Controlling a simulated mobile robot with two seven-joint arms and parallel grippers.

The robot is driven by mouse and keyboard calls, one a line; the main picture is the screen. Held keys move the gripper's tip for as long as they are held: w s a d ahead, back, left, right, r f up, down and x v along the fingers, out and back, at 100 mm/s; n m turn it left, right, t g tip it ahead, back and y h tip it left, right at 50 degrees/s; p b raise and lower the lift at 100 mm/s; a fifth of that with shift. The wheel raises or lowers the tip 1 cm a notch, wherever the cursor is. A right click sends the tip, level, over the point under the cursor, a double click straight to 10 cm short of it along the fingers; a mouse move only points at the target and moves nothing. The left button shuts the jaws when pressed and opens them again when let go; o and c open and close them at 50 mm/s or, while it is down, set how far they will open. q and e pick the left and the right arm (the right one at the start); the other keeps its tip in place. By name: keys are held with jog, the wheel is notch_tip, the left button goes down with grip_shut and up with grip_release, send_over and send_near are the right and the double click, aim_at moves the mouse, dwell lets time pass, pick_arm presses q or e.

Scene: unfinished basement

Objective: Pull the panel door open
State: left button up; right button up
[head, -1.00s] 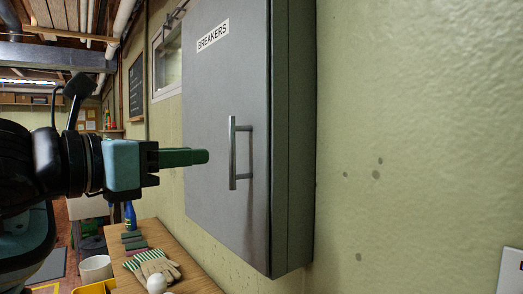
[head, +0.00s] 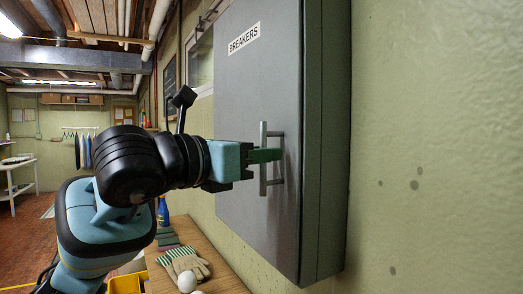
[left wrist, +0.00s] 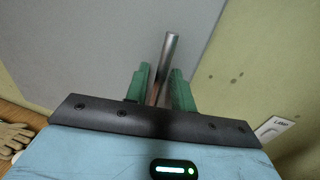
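The grey panel door (head: 245,95) with a BREAKERS label is on the wall-mounted cabinet at centre right in the head view. It looks shut. Its upright metal bar handle (head: 263,186) is near the door's right edge. My left gripper (head: 268,155) has its green fingers at the handle's middle. In the left wrist view the handle (left wrist: 170,50) stands tilted between the two fingers (left wrist: 160,80), which are apart on either side of it. Whether either finger touches the bar is hard to see. My right gripper is in neither view.
A wooden table (head: 215,255) below the cabinet holds striped gloves (head: 185,262), a white ball-like object (head: 187,282) and a blue bottle (head: 163,211). The green wall (head: 435,130) right of the cabinet is bare. Open floor lies at far left.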

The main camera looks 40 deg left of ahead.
pick_arm(q)
jog(key=shift+w+d, duration=0.1)
jog(key=shift+w, duration=0.35)
jog(key=shift+c, duration=0.5)
grip_shut()
jog(key=shift+s, duration=0.15)
